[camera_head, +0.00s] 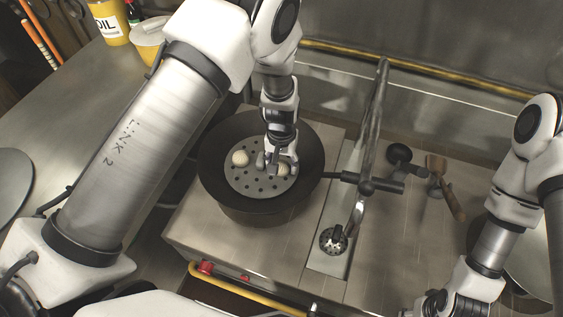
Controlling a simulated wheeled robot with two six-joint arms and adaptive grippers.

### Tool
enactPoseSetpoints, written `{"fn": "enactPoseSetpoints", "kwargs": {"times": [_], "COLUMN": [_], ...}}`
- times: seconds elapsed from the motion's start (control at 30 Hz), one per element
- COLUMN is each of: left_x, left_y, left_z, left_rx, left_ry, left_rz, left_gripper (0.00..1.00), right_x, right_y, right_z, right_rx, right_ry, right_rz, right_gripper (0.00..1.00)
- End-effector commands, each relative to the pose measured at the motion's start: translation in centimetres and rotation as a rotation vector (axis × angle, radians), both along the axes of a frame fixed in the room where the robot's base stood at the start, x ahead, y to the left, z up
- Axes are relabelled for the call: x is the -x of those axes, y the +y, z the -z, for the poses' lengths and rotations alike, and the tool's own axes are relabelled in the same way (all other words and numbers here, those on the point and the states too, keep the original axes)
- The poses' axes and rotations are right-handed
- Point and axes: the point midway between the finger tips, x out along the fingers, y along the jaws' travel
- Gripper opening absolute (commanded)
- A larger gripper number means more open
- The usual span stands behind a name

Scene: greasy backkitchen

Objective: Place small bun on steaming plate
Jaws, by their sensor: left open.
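A round steaming plate (252,183) with holes lies inside a dark wok (213,180) on the counter. One small white bun (240,158) sits on the left part of the plate. A second small bun (283,169) is at the right part of the plate, partly hidden by my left gripper. My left gripper (274,168) points down over the plate with its fingers open, close around or beside this second bun; I cannot tell if they touch it. My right gripper (437,304) is at the bottom right edge, partly cut off, away from the wok.
A metal faucet (371,125) rises right of the wok, above a narrow channel with a drain (333,240). A dark ladle (399,154) and a wooden-handled tool (448,190) lie farther right. An oil container (108,20) stands at the upper left. A yellow rail (240,291) runs along the front.

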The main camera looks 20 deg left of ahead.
Motion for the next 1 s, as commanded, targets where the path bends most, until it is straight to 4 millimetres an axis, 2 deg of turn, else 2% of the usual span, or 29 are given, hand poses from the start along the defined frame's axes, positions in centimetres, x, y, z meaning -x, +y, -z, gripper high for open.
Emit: {"fn": "enactPoseSetpoints", "kwargs": {"times": [0.17,0.4,0.53,0.7,1.0], "left_x": [0.0,0.0,0.0,0.0,0.0], "left_y": [0.0,0.0,0.0,0.0,0.0], "left_z": [-2.3,-8.8,-11.7,-12.6,-12.6], "left_rx": [0.000,0.000,0.000,0.000,0.000], "left_ry": [-0.001,-0.002,0.000,-0.001,0.000], "left_rz": [0.000,0.000,-0.001,-0.001,0.000], "left_gripper": [0.58,0.58,0.58,0.58,0.58], "right_x": [0.0,0.0,0.0,0.0,0.0], "right_y": [0.0,0.0,0.0,0.0,0.0], "right_z": [-1.8,-7.4,-9.7,-9.2,-9.1], "right_rx": [0.000,0.000,0.000,0.000,0.000], "right_ry": [0.001,0.000,0.000,0.001,0.000], "right_rz": [0.000,0.000,0.000,0.000,0.000], "right_gripper": [0.40,0.40,0.40,0.40,0.40]}}
